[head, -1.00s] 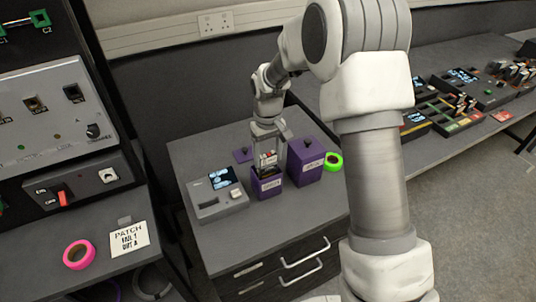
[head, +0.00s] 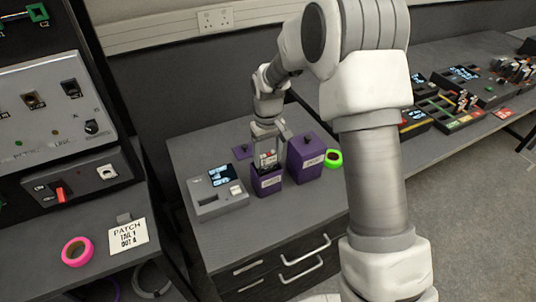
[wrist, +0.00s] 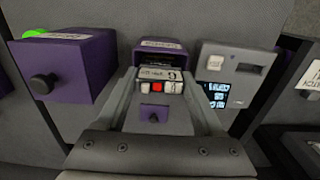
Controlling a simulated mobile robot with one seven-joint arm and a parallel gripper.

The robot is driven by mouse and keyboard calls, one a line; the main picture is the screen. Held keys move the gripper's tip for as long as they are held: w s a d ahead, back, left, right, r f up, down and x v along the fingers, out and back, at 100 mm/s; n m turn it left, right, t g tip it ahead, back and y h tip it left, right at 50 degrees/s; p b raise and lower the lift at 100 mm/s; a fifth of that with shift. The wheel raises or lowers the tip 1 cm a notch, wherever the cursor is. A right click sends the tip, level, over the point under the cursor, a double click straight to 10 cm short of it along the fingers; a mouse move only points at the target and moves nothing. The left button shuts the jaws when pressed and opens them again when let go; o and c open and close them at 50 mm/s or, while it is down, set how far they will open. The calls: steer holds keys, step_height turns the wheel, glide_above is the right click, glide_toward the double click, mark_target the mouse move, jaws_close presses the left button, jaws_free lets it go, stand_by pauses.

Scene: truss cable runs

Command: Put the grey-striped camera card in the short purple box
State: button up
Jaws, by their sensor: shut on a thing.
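The short purple box (head: 267,184) stands open on the grey cabinet top, with a white label on its front. It also shows in the wrist view (wrist: 161,45). My gripper (head: 268,157) points down over the box's opening, shut on a small card (head: 267,162). In the wrist view the card (wrist: 160,80) shows white labels and a red patch between the fingers. Grey stripes are too small to make out. The card is at the box mouth; its lower part is hidden, so I cannot tell how deep it sits.
A taller purple box (head: 305,158) with a black knob stands close on the right. A grey device with a screen (head: 218,190) is on the left. A purple lid (head: 242,152) lies behind. Green tape (head: 334,158) is at the far right of the cabinet.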

steer(key=shift+f+b, duration=0.65)
steer(key=shift+f, duration=0.45)
steer(key=shift+f, duration=0.1)
steer(key=o, duration=1.4)
steer(key=shift+c, duration=0.9)
steer(key=shift+r+p, duration=2.6)
steer(key=shift+r, duration=1.4)
